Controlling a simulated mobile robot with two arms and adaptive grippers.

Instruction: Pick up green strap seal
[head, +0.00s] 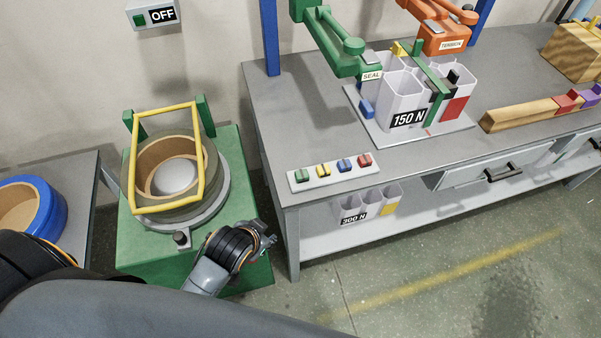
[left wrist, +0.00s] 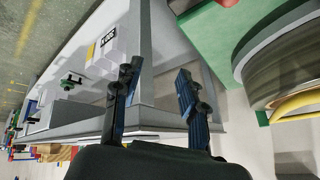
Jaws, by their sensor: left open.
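The green strap seal (head: 302,175) is a small green block at the left end of a white strip (head: 333,173) near the front left corner of the grey workbench. Yellow, blue and red seals sit beside it in a row. My left gripper (head: 266,238) is below and left of the strip, in front of the bench corner and beside the green machine. In the left wrist view its two dark fingers (left wrist: 157,72) are apart with nothing between them. I cannot make out the green seal in that view. My right gripper is not in view.
The grey workbench (head: 320,120) has a leg close to my left gripper. The green machine (head: 228,160) with a strap coil and yellow frame stands at left. White bins (head: 402,92) stand further back under a green arm marked SEAL (head: 352,62). Bare benchtop lies behind the strip.

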